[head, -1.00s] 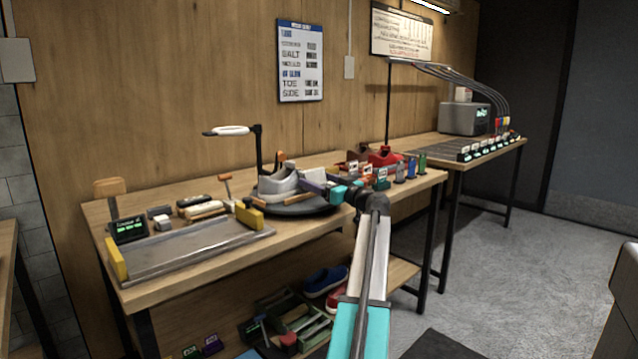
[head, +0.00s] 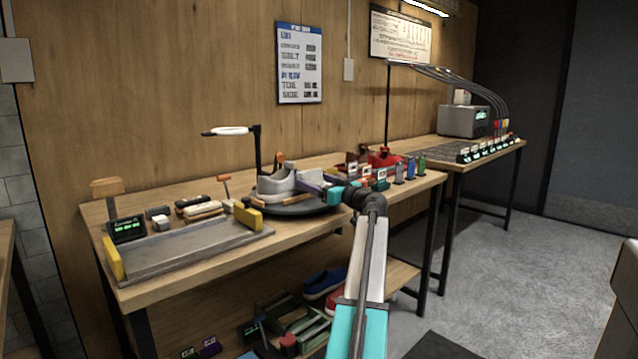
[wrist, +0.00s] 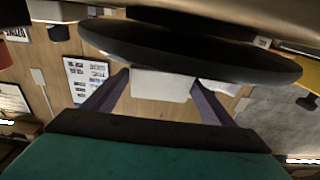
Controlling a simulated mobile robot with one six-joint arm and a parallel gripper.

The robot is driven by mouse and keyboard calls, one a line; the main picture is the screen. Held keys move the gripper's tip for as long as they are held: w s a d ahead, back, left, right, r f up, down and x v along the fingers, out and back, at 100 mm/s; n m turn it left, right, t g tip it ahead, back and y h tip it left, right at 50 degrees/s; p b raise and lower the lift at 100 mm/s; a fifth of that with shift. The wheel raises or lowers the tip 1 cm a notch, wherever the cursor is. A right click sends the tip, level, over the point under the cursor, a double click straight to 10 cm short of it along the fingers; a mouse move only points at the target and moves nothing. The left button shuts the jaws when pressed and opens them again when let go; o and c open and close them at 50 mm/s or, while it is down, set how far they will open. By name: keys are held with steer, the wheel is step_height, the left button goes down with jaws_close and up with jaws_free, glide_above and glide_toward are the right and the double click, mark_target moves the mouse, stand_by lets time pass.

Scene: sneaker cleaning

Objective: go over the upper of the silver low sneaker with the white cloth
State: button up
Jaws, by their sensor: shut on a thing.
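The silver low sneaker (head: 276,186) sits on a dark round turntable (head: 300,211) on the bench. My gripper (head: 308,182) reaches in from the right, its purple fingers close beside the sneaker. In the wrist view my gripper (wrist: 160,84) is shut on the white cloth (wrist: 160,84), which shows as a pale block between the fingertips. The turntable's dark disc (wrist: 190,48) spans the top of that view.
A grey tray (head: 185,254) with yellow ends lies at the bench's left front. Brushes (head: 202,209) lie behind it. A post with a white-topped arm (head: 232,130) stands behind the turntable.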

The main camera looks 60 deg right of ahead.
mark_target(291, 182)
steer(key=shift+w+a+b, duration=0.25)
steer(key=shift+a, duration=0.5)
steer(key=shift+w+a+b, duration=0.2)
steer(key=shift+a, duration=0.5)
steer(key=shift+a, duration=0.15)
steer(key=shift+w+a+b, duration=0.35)
steer(key=shift+a, duration=0.5)
steer(key=shift+w+a+b, duration=0.3)
steer(key=shift+w+a, duration=0.05)
steer(key=shift+a, duration=0.5)
steer(key=shift+w+a+b, duration=0.3)
steer(key=shift+w+a, duration=0.05)
steer(key=shift+a, duration=0.55)
steer(key=shift+w+a+b, duration=0.25)
steer(key=shift+w+a, duration=0.05)
steer(key=shift+a, duration=0.6)
steer(key=shift+f+b, duration=0.15)
steer(key=shift+b, duration=0.3)
steer(key=shift+d, duration=0.1)
steer(key=shift+d+b, duration=0.5)
steer(key=shift+d, duration=0.15)
steer(key=shift+s+d+b, duration=0.25)
steer(key=shift+d+b, duration=0.1)
steer(key=shift+d, duration=0.25)
steer(key=shift+s+d+b, duration=0.2)
steer(key=shift+d+b, duration=0.1)
steer(key=shift+d, duration=0.3)
